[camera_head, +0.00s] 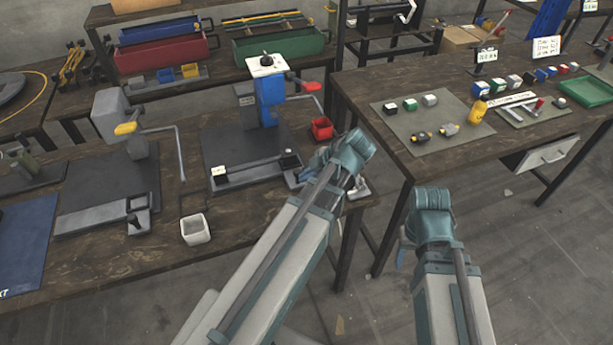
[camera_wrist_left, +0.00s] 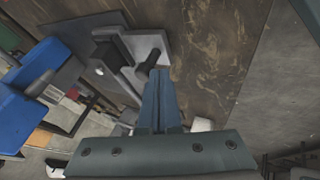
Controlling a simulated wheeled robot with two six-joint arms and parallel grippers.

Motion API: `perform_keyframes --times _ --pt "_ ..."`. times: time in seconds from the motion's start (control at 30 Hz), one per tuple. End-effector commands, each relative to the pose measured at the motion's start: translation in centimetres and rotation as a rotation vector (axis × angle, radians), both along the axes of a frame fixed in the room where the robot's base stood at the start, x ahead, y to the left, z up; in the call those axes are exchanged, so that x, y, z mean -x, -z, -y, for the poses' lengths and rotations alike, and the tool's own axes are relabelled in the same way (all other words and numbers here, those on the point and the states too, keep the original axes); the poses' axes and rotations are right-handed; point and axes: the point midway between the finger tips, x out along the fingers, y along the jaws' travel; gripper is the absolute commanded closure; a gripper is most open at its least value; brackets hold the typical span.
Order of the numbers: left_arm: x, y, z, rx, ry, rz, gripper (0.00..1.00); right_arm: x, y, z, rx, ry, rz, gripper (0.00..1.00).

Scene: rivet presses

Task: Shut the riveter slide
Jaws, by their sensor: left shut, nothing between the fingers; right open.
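The blue riveter (camera_head: 268,98) stands on a dark base plate on the wooden bench, with a red-handled lever at its right. Its slide shows in the left wrist view as a light grey plate (camera_wrist_left: 152,43) with a black knob (camera_wrist_left: 150,64), beside the darker grey block of the base. My left gripper (camera_wrist_left: 160,72) is shut and empty, its fingertips right at the knob; I cannot tell whether they touch it. In the head view my left arm hides most of the slide. My right gripper (camera_head: 402,255) hangs in front of the benches, away from the riveter and mostly hidden by its wrist.
A second press with a yellow lever grip (camera_head: 125,128) stands left on the same bench. A white cup (camera_head: 195,229) sits near the front edge and a red bin (camera_head: 321,129) behind my left wrist. The right-hand table (camera_head: 400,165) holds small blocks.

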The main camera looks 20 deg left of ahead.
Motion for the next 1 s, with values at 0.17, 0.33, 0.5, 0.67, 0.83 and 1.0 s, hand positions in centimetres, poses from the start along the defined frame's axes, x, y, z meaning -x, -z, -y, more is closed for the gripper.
perform_keyframes --times 0.17,0.33,0.5,0.67,0.83,1.0 --pt "-1.1 0.0 -1.0 0.0 -0.002 0.0 1.0 0.0 0.0 0.0 0.0 0.0 0.0 0.46" --pt "-3.5 0.0 -3.3 -0.001 -0.004 0.001 1.0 0.0 0.0 0.0 0.0 0.0 0.0 0.46" --pt "-6.2 0.0 -6.0 0.0 -0.003 0.001 1.0 0.0 0.0 0.0 0.0 0.0 0.0 0.46" --pt "-8.3 0.0 -8.3 -0.001 -0.003 0.001 1.0 0.0 0.0 0.0 0.0 0.0 0.0 0.46" --pt "-10.0 0.0 -10.0 0.0 -0.002 0.001 1.0 0.0 0.0 0.0 0.0 0.0 0.0 0.46" --pt "-10.8 0.0 -11.0 0.0 -0.001 0.001 1.0 0.0 0.0 0.0 0.0 0.0 0.0 0.46"
